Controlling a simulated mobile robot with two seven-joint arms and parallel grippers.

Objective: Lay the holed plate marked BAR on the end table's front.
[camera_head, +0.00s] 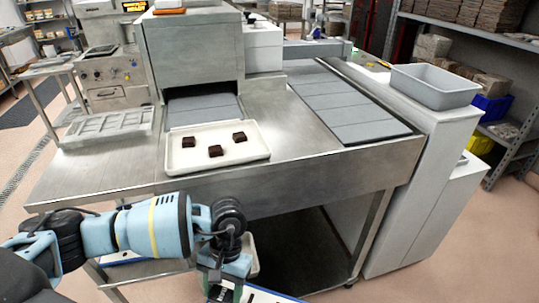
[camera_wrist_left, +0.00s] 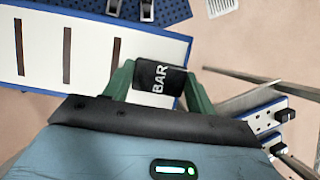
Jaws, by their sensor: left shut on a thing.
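My left gripper (camera_head: 222,288) is low in front of the steel table (camera_head: 305,165), below its top. In the left wrist view its green fingers (camera_wrist_left: 157,84) are shut on a black tab marked BAR. The tab is at the edge of a white holed plate (camera_wrist_left: 88,62) with long dark slots and a blue edge. My right gripper is not in view.
A cream tray (camera_head: 180,165) with 3 dark pieces stands at the table's front middle. A grey mould (camera_head: 108,128) lies to its left. Bare steel is free right of the tray. Other blue-and-white plates with black tabs (camera_wrist_left: 284,115) show at the wrist view's right.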

